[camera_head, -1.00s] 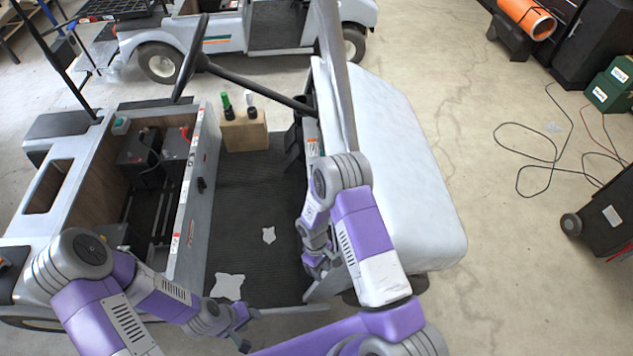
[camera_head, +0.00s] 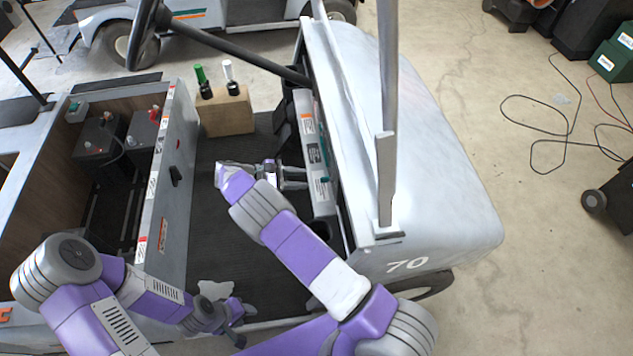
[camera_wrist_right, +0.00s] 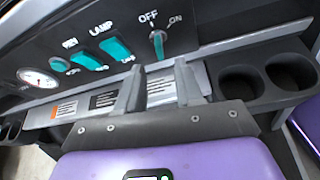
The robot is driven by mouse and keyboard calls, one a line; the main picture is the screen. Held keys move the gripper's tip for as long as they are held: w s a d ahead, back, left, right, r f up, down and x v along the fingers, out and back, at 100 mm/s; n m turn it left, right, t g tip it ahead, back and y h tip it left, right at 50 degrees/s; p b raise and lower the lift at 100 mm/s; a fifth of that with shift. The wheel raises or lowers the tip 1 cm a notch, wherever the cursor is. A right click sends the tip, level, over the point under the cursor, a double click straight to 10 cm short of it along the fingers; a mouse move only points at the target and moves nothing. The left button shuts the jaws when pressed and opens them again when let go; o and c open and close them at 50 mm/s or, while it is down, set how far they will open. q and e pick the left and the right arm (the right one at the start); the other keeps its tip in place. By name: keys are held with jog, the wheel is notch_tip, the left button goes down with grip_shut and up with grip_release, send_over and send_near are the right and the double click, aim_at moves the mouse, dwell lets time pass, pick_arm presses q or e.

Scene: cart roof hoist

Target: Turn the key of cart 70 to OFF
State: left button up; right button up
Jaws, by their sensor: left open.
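Cart 70 (camera_head: 440,180) is a white cart with "70" on its front. In the right wrist view its dark dash carries a teal key (camera_wrist_right: 158,42) in a round switch, below the labels OFF and ON. The key stands roughly upright; I cannot tell which label it points to. My right gripper (camera_head: 298,175) is inside the cabin facing the dash. In its wrist view the fingers (camera_wrist_right: 158,84) are apart and empty, in front of and below the key, not touching it. My left gripper (camera_head: 241,318) is open and empty, low over the cabin floor's near edge.
Teal rocker switches (camera_wrist_right: 116,49) and a gauge (camera_wrist_right: 38,79) sit left of the key, cup holders (camera_wrist_right: 285,72) to the right. The steering column (camera_head: 235,50) and a roof post (camera_head: 386,130) flank the dash.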

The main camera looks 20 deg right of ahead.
aim_at(326, 180)
jog(key=b+x, duration=0.1)
jog(key=x, duration=0.6)
jog(key=shift+d, duration=0.25)
grip_shut()
